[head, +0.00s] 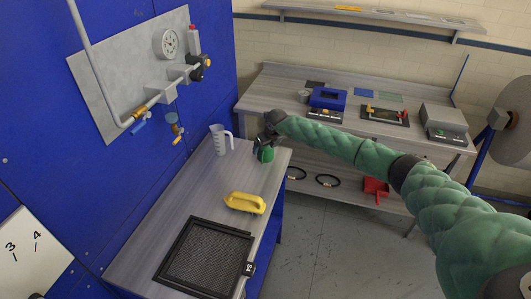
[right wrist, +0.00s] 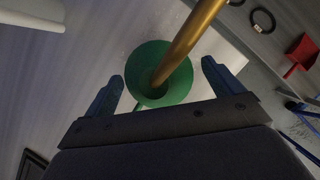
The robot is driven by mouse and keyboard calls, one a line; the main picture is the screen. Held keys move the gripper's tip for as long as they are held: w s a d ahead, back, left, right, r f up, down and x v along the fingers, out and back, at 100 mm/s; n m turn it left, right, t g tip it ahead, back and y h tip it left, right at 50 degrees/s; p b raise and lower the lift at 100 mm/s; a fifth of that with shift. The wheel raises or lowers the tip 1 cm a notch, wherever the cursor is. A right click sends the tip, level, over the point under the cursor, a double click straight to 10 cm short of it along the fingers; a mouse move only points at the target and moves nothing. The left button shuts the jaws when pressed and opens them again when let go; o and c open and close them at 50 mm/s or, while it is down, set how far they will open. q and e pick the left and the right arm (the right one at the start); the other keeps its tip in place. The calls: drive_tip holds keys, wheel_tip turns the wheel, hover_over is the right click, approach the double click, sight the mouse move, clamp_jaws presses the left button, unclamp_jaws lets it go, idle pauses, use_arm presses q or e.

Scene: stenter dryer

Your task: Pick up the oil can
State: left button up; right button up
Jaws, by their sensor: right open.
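The oil can (head: 266,155) is green and stands at the far right corner of the grey bench, largely hidden by my right gripper (head: 265,143) in the head view. In the right wrist view the oil can (right wrist: 147,89) shows as a round green body with a long brass spout (right wrist: 190,38) rising toward the camera. My right gripper (right wrist: 162,70) is open, with one blue-grey finger on each side of the green body and visible gaps between. My left gripper is not in view.
A clear measuring jug (head: 220,140) stands left of the oil can. A blue panel wall with a gauge (head: 168,43) is at left; a second workbench (head: 280,88) stands behind.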

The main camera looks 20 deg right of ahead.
drive_tip(key=shift+w+f, duration=0.1)
drive_tip(key=shift+f, duration=0.15)
drive_tip(key=shift+c, duration=0.4)
drive_tip(key=shift+r, duration=0.1)
drive_tip(key=c, duration=1.2)
